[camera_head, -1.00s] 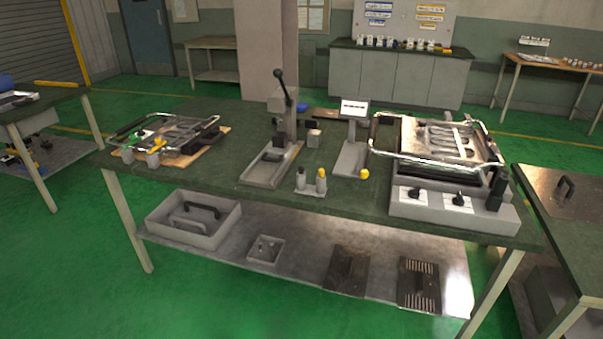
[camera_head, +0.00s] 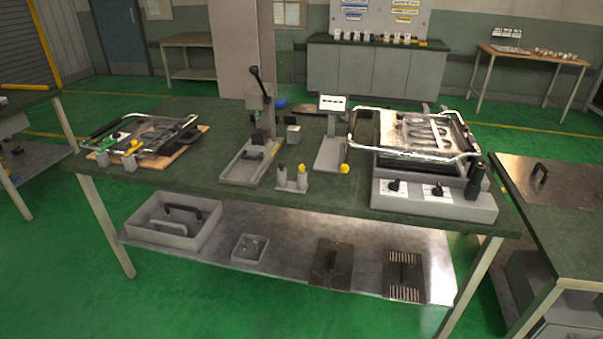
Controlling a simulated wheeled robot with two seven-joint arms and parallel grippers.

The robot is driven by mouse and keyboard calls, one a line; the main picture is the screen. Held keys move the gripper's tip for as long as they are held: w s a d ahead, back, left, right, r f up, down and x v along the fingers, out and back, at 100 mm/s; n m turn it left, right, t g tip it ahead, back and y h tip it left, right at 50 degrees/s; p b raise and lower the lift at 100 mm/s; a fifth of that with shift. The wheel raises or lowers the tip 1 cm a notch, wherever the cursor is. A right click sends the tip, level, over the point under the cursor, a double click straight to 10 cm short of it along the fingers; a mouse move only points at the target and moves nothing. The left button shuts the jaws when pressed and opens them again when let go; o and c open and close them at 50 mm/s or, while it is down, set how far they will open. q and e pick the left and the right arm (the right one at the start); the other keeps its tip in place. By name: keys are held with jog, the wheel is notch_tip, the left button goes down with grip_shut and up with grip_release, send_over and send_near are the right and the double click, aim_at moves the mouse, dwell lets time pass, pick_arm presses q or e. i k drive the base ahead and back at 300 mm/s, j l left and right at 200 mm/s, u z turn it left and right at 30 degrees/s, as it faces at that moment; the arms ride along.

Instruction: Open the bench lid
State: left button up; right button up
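A bench (camera_head: 574,240) stands at the right edge of the view. A flat brown metal plate with a dark handle (camera_head: 541,174) lies on its top, flush or nearly so; it looks like a shut lid. On the right end of the middle table (camera_head: 330,195) sits a grey appliance (camera_head: 432,199) with two black knobs, a chrome tube frame and a heating coil (camera_head: 425,132) on top. Neither of my grippers is in view.
The middle table also holds a lever press (camera_head: 258,140), a small stand with a white display (camera_head: 333,103) and a second framed plate (camera_head: 150,137) at the left. A lower shelf carries a grey box (camera_head: 172,222). Green floor is open in front.

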aim_at(427, 141)
jog(key=i+j, duration=0.15)
jog(key=i, duration=0.4)
jog(key=i+j, duration=0.15)
jog(key=i, duration=0.4)
